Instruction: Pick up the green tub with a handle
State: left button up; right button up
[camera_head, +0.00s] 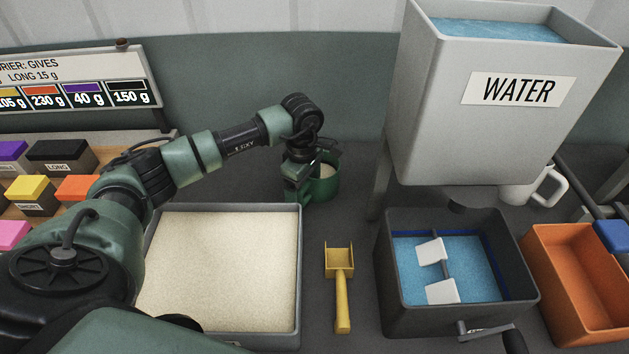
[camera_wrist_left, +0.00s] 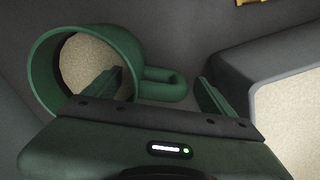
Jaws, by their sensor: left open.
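The green tub with a handle (camera_head: 328,187) stands upright on the dark surface behind the sand tray in the head view, holding pale sand-like material. My left gripper (camera_head: 299,190) is at its left side, pointing down and partly hiding it. In the left wrist view the tub (camera_wrist_left: 41,75) is at the left with its handle (camera_wrist_left: 172,88) extending right. My left gripper (camera_wrist_left: 158,77) is open, with the handle between its fingers. One finger overlaps the tub's opening in this view; I cannot tell whether it is inside or above. My right gripper is not in view.
A grey tray of sand (camera_head: 300,235) is in front of the tub. A yellow scoop (camera_head: 341,290) lies right of it. A mixing box (camera_head: 390,305) with blue water and paddles stands under the WATER tank (camera_head: 425,110). An orange bin (camera_head: 545,285) and white mug (camera_head: 520,195) are at right.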

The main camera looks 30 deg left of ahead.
pick_arm(q)
jog(key=shift+f, duration=0.95)
jog(key=shift+c, duration=0.4)
jog(key=c, duration=1.5)
grip_shut()
jog(key=shift+r, duration=0.15)
